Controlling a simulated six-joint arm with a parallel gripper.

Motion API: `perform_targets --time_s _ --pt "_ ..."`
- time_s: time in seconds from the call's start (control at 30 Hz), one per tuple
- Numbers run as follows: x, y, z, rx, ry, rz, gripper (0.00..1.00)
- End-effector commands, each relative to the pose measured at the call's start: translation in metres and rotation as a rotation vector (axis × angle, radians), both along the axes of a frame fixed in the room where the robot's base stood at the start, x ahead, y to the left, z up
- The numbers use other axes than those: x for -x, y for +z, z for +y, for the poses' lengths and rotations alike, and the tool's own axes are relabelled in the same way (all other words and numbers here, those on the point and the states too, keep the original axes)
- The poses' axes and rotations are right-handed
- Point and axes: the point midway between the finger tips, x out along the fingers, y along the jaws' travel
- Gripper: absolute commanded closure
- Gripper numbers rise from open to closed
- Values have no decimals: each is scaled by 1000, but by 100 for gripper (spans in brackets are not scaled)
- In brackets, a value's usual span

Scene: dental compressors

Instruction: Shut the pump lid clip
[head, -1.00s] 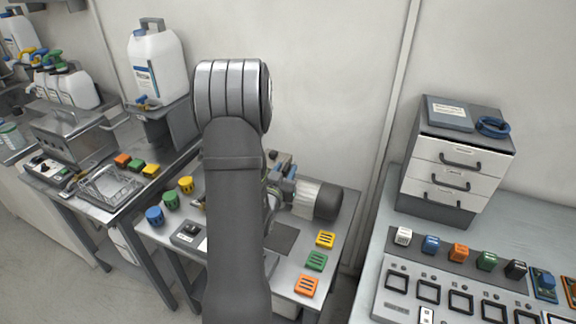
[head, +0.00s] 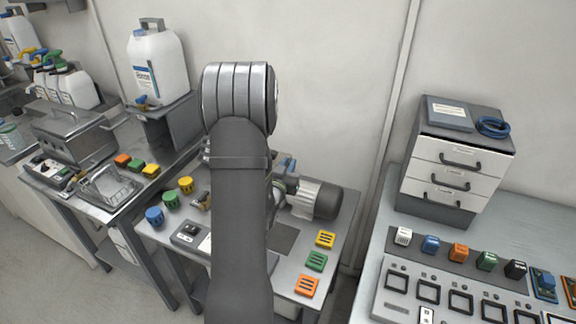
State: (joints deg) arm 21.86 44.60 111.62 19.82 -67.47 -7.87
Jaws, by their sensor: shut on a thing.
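The pump (head: 318,200) lies on the middle bench, with a silver and dark grey motor body at its right end. A small blue part shows at its left end, beside my arm. My arm stands in front of the pump's left part and hides it. The lid clip cannot be made out. My gripper is hidden behind my own arm, so its hold and its distance from the clip do not show.
Blue, green and yellow caps (head: 170,200) stand left of my arm. Yellow, green and orange slotted blocks (head: 316,261) lie along the bench's right side. A drawer unit (head: 455,165) stands on the right bench.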

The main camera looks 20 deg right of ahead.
Motion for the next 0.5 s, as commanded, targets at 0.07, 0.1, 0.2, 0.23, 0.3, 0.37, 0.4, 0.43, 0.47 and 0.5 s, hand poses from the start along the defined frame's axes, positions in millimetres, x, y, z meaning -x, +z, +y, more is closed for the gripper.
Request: perform_targets --time_s 0.07,0.1,0.2,0.23,0.3,0.37,0.4,0.43,0.47,0.5 --pt "0 0 0 0 12 0 100" --pt "0 0 0 1 24 -1 100" --pt "0 0 0 1 61 0 100" --pt "0 0 0 1 75 -1 100" --pt "0 0 1 1 117 0 100" --pt "0 0 1 1 157 0 100" --pt "-1 0 1 1 187 -1 100" --pt "-1 0 1 1 210 0 100" --pt "-1 0 2 1 234 0 100" --pt "-1 0 2 1 267 0 100"
